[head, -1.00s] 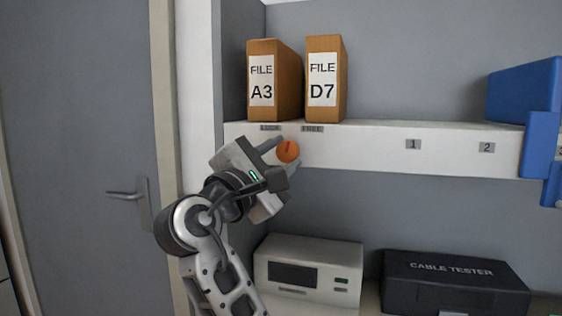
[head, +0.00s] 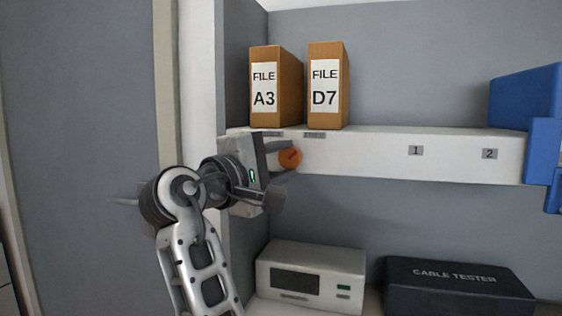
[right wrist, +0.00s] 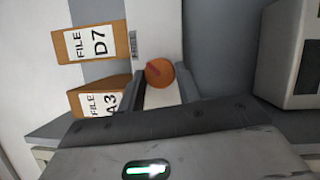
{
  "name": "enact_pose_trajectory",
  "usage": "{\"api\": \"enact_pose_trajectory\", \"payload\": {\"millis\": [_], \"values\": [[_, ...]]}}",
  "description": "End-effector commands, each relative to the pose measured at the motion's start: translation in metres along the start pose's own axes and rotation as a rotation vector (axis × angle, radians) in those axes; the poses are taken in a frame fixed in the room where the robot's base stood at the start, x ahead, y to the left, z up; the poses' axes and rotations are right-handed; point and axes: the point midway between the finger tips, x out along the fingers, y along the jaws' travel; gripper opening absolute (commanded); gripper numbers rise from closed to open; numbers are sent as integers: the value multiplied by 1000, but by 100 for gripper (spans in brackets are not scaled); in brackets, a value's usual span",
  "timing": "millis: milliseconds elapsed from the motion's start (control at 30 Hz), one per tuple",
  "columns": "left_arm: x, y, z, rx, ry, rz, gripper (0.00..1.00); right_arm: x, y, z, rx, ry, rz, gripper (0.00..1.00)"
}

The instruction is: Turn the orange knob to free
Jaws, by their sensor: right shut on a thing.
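The orange knob (head: 290,158) sits on the white shelf's front edge below the file boxes. Its red mark tilts up and to the right, toward the small label reading FREE (head: 314,135). The label to its left is partly hidden by my gripper. My right gripper (head: 283,162) comes in from the left with one finger above the knob and one below, shut on it. In the right wrist view the knob (right wrist: 160,72) lies between the two fingers (right wrist: 159,88), and the FREE label (right wrist: 133,42) shows beyond it. My left gripper is not in view.
Two brown file boxes, A3 (head: 275,88) and D7 (head: 328,86), stand on the shelf (head: 380,152) just above the knob. A blue bin (head: 525,97) is at the right. A grey device (head: 311,276) and a black cable tester (head: 455,287) stand below.

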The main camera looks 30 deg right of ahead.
Motion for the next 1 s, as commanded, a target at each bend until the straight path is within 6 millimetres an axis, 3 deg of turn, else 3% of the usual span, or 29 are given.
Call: {"api": "enact_pose_trajectory", "payload": {"millis": [333,367,400,433,767,1000], "values": [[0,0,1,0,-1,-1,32,0,-1,0,3,0,-5,11],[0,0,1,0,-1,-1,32,0,-1,0,3,0,-5,39],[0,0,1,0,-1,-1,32,0,-1,0,3,0,-4,50],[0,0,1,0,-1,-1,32,0,-1,0,2,0,-4,55],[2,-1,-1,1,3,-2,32,-4,-1,0,2,1,-2,55],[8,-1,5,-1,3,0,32,-40,-2,-1,2,4,-2,55]]}}
